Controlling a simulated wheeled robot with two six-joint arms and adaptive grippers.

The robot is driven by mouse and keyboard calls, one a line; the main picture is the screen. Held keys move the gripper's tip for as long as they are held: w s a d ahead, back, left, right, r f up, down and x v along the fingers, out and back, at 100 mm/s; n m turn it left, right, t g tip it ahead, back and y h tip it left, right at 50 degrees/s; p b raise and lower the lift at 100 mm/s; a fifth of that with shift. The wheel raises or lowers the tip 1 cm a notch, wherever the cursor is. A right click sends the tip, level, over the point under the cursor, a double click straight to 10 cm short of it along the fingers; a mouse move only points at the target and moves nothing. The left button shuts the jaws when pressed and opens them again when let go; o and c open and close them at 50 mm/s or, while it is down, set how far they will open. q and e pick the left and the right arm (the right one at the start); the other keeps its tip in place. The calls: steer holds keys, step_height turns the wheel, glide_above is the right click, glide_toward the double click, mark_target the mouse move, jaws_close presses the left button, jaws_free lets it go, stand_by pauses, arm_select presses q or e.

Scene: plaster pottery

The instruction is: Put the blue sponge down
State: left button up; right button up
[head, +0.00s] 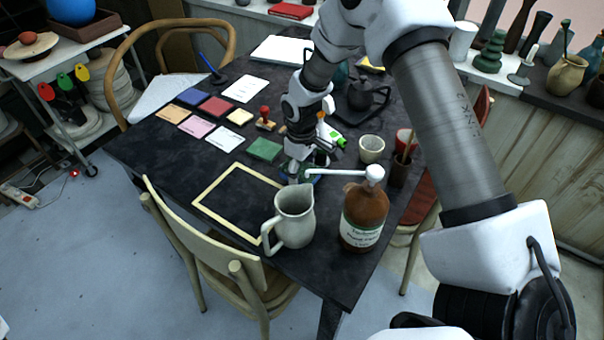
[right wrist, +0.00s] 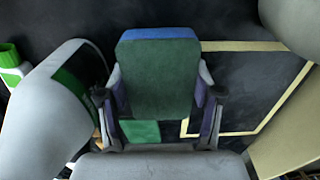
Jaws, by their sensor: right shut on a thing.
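The blue sponge (right wrist: 158,75) is between the fingers of my right gripper (right wrist: 158,105) in the right wrist view. It shows a green face, with a blue strip along its far edge. My right gripper (head: 302,174) is shut on it, over the dark table (head: 150,148), behind the grey jug. My left gripper is not in view.
A grey jug (head: 293,218) and brown pump bottle (head: 364,216) stand at the near table edge. A cream rectangular outline (head: 205,196) lies left of the jug, its inside clear. A green card (head: 264,150), a cup (head: 371,150) and a green-white bottle (head: 332,136) are nearby.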

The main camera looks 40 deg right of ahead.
mark_target(302, 168)
step_height(302, 168, down, 2)
steer(key=shift+f, duration=0.1)
steer(key=o, duration=1.5)
steer(key=shift+f, duration=0.1)
steer(key=shift+o, duration=0.2)
step_height(302, 168, up, 12)
steer(key=shift+r, duration=0.2)
steer(key=shift+r, duration=0.1)
